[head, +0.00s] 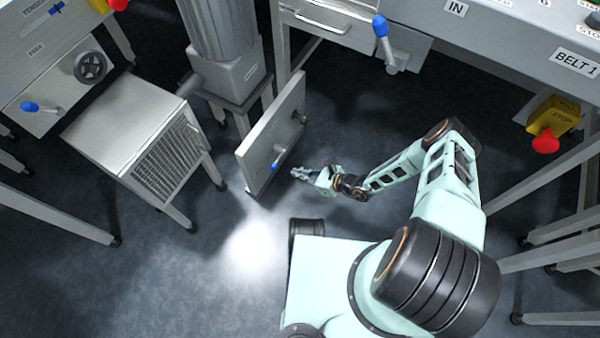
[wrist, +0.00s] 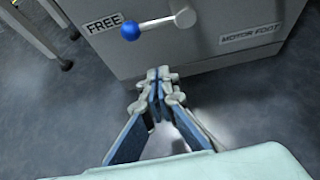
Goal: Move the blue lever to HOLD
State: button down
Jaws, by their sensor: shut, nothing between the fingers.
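A lever with a blue ball knob (wrist: 130,32) sits on the face of a grey panel (wrist: 200,50) in the wrist view. Its arm points left, and the knob lies just right of a FREE label (wrist: 103,23). A label reading MOTOR FOOT (wrist: 249,36) is to the right. No HOLD label shows. In the head view, the blue knob (head: 275,166) is low on the upright panel (head: 258,150). My gripper (head: 297,173) is shut and empty, just right of the knob. In the wrist view its fingertips (wrist: 158,74) are together below the knob, apart from it.
Other blue-knobbed levers are on the left machine (head: 30,107) and under the upper bench (head: 380,26). A metal box with a grille (head: 130,120) stands left of the panel. A red stop button (head: 544,143) hangs at right. Floor in front of the panel is clear.

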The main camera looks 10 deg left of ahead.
jog(key=b+x, duration=0.2)
jog(key=x, duration=0.4)
jog(key=shift+w+a+r, duration=0.1)
jog(key=shift+a+r, duration=0.1)
jog(key=shift+r, duration=0.4)
jog(key=shift+w+a+r, duration=0.1)
jog(key=shift+a+r, duration=0.1)
jog(key=shift+r, duration=0.45)
jog(key=shift+w+a+r, duration=0.1)
jog(key=shift+a+r, duration=0.1)
jog(key=shift+r, duration=0.4)
